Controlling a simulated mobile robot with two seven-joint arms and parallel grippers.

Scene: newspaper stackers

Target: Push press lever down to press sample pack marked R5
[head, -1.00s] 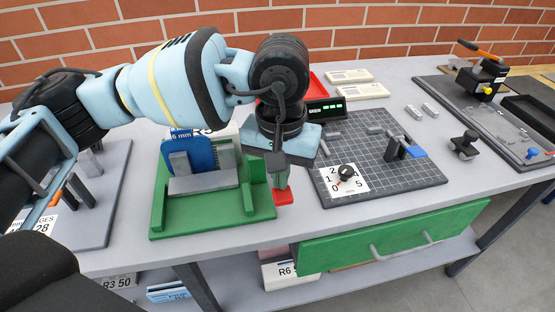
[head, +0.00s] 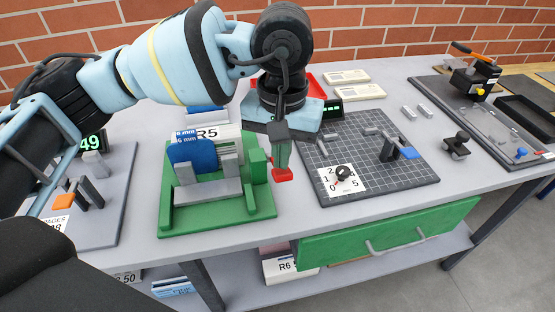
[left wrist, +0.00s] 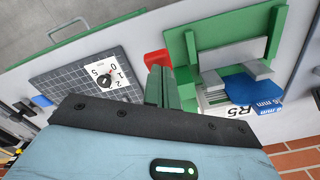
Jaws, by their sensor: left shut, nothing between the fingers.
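The press is a green frame (head: 218,217) on the bench, with grey blocks (head: 207,190) inside. A blue pack marked 6 mm (head: 190,152) stands in it, with a white R5 label (head: 212,132) behind. The lever's red end (head: 283,175) is at the press's right side, and it also shows in the left wrist view (left wrist: 156,60). My left gripper (head: 280,150) is shut and empty, pointing down just above the red end. I cannot tell whether they touch. The narrow green parts (left wrist: 163,88) overlap there. My right gripper is not in view.
Right of the press lies a gridded mat (head: 395,180) with a dial card (head: 342,180). A black display (head: 333,109) and red tray (head: 316,85) are behind. A grey fixture (head: 100,200) stands left. A green drawer (head: 392,230) hangs under the bench edge.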

